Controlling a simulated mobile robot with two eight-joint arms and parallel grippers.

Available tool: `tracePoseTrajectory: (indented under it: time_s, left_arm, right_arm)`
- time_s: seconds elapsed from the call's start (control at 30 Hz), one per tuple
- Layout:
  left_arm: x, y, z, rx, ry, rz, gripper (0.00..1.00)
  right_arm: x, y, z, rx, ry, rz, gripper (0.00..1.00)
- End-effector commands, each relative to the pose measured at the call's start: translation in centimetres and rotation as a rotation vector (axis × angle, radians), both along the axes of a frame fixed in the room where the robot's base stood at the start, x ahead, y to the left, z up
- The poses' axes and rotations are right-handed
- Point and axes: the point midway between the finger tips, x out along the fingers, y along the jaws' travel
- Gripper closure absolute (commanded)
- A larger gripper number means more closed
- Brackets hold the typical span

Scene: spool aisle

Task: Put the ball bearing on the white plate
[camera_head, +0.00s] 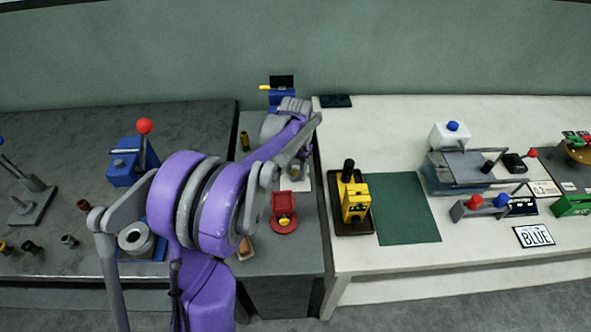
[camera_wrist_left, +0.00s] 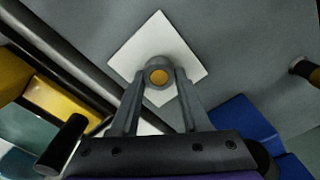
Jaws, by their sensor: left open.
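The white plate (camera_wrist_left: 152,38) is a square in the left wrist view, lying on the grey surface; a piece of it shows below my left wrist in the head view (camera_head: 304,184). The ball bearing (camera_wrist_left: 158,75), a grey ring with an orange-yellow centre, appears over the middle of the plate. It looks to be at the plate, but any small gap beneath it cannot be told. My left gripper (camera_wrist_left: 160,74) is open, with its fingertips on either side of the bearing. In the head view my arm hides the bearing. My right gripper is not in view.
A red fixture (camera_head: 284,212) stands in front of the plate. A yellow press (camera_head: 355,200) and green mat (camera_head: 400,208) are on the white table to the right. A blue block (camera_wrist_left: 245,125) is close right of the gripper in the wrist view. A dark cylinder (camera_wrist_left: 304,68) stands farther right.

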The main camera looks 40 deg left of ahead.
Motion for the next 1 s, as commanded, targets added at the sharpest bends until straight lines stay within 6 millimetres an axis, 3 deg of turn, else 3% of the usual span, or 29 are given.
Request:
tracePoseTrajectory:
  time_s: [0.1, 0.27, 0.7, 1.0]
  left_arm:
    - [-0.3, -0.5, -0.6, -0.008, 0.009, -0.007, 0.27]
    - [-0.3, -0.5, 0.9, -0.008, 0.009, -0.007, 0.27]
    - [-0.3, -0.3, 10.2, -0.003, 0.005, -0.004, 0.27]
    - [-0.2, -0.2, 12.5, -0.003, 0.004, -0.003, 0.27]
  right_arm:
    - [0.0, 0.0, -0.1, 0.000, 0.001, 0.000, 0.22]
    - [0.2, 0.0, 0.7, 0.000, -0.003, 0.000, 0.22]
    - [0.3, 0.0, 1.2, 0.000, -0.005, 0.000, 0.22]
    - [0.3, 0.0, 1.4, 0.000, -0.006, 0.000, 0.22]
